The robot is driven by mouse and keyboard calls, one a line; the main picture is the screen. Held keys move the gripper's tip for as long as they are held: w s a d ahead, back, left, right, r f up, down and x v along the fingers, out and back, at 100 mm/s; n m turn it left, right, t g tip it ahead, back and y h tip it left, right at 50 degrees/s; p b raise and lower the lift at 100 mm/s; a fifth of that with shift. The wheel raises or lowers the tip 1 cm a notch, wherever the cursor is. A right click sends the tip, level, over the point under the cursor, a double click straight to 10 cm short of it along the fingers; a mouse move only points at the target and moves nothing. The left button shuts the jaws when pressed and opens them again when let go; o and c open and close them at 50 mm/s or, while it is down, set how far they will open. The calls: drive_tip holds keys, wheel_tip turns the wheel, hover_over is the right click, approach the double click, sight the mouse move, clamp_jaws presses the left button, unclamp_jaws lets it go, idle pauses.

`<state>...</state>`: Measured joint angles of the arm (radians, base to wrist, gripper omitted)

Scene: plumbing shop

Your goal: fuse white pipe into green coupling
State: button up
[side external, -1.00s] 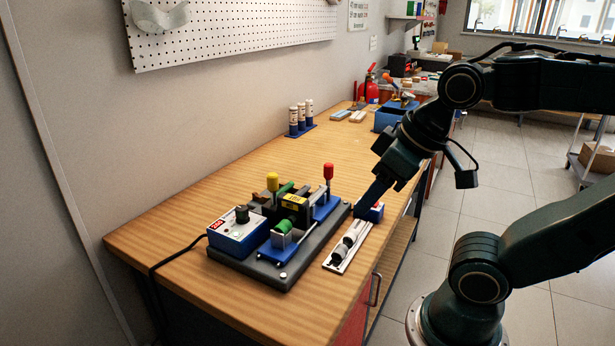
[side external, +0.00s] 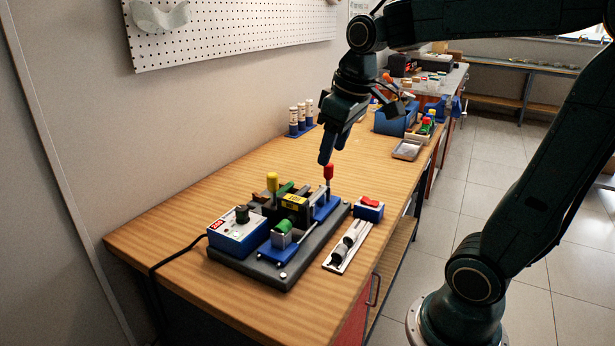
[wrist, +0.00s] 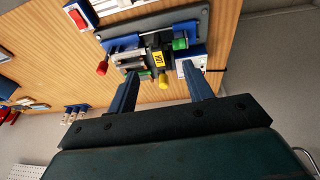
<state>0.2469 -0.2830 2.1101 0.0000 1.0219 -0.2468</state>
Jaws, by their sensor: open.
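The green coupling (side external: 282,228) sits in a blue holder at the near end of the fusion machine (side external: 285,265) and also shows in the wrist view (wrist: 180,44). White cylindrical pieces (side external: 350,239) with dark ends lie on a narrow tray beside the machine; I cannot tell whether one is the white pipe. The red-topped lever (side external: 328,172) rises from a blue carriage (side external: 325,208), and the yellow-topped lever (side external: 272,181) stands by the dark heater. My gripper (side external: 333,150) is open and empty, just above the red lever in the side view; its fingers (wrist: 160,72) spread over the machine in the wrist view.
A blue box with a red switch (side external: 369,206) stands right of the machine. A white-faced control box (side external: 236,234) is at its left, with a black cable. The bench's near left is clear.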

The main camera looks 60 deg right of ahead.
drive_tip(key=w+d+f+g, duration=0.2)
drive_tip(key=w+d, duration=0.5)
drive_tip(key=d, duration=0.2)
drive_tip(key=g, duration=0.1)
hover_over(329, 170)
drive_tip(key=d, duration=0.1)
drive_tip(key=shift+y, duration=0.4)
drive_tip(key=f, duration=0.5)
drive_tip(key=shift+w+f, duration=0.3)
drive_tip(key=shift+w, duration=0.05)
drive_tip(key=shift+d+f, duration=0.15)
drive_tip(key=shift+f, duration=0.1)
drive_tip(key=shift+f, duration=4.35)
drive_tip(key=shift+c, duration=0.4)
drive_tip(key=c, duration=0.8)
